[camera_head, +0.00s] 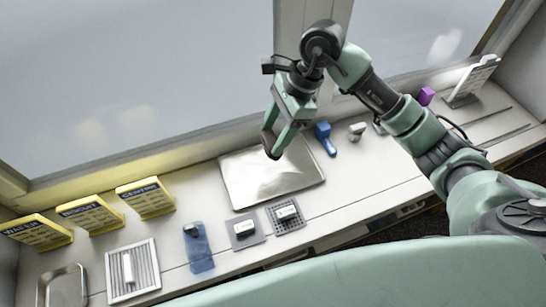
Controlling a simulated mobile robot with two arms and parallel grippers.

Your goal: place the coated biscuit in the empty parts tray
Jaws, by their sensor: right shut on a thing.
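My right gripper (272,146) points down above the upper part of a large, shallow silver tray (236,198). It is shut on a small dark brown piece (268,139), which looks like the coated biscuit and is partly hidden by the fingers. I cannot tell whether the piece touches the tray or hangs above it. The visible part of the tray is bare. A smaller metal tray (66,290) at the bottom left also looks empty. My left gripper is not in view.
Yellow signs (90,215) stand at the left. A white ribbed rack (133,270), a blue mat (198,246), a grey plate (246,231) and a perforated plate (285,215) lie along the front. A blue tool (325,138) lies right of the large tray. A window wall runs behind.

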